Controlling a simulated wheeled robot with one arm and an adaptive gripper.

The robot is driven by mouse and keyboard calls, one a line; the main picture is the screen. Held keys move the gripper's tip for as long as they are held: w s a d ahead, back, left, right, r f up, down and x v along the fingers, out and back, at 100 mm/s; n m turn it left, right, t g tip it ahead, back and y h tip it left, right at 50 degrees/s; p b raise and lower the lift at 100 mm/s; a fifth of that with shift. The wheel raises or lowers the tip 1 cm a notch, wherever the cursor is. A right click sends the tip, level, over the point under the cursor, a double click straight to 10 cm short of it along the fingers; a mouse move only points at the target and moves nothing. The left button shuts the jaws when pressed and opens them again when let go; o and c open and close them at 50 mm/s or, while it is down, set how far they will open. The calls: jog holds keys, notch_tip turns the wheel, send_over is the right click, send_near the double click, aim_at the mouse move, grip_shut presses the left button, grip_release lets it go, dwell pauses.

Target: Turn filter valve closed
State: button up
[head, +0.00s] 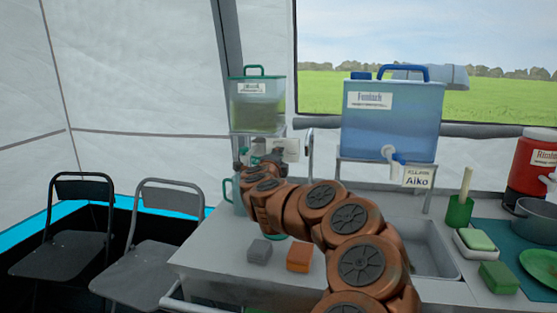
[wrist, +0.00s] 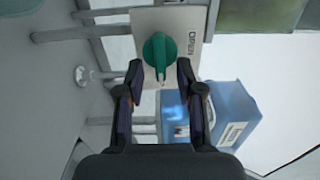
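The filter valve is a green knob (wrist: 158,52) on a pale plate (wrist: 147,22) lettered OPEN, in the upper middle of the wrist view. A small pale pointer on the knob points down in that view. My gripper (wrist: 159,72) is open, with its two dark fingertips apart at the knob's lower edge, one on each side. I cannot tell whether they touch it. In the head view my copper-coloured arm and gripper largely hide the valve; part of its plate (head: 289,150) shows below the green-lidded filter tank (head: 257,106).
A blue water container (head: 391,118) stands on a rack right of the filter, above a sink (head: 430,250). A teal jug (head: 233,193) stands close beside my gripper. A grey sponge (head: 259,250) and an orange one (head: 299,257) lie on the counter (head: 215,255).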

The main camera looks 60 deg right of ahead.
jog(key=v, duration=1.2)
dwell(0.3)
dwell(0.5)
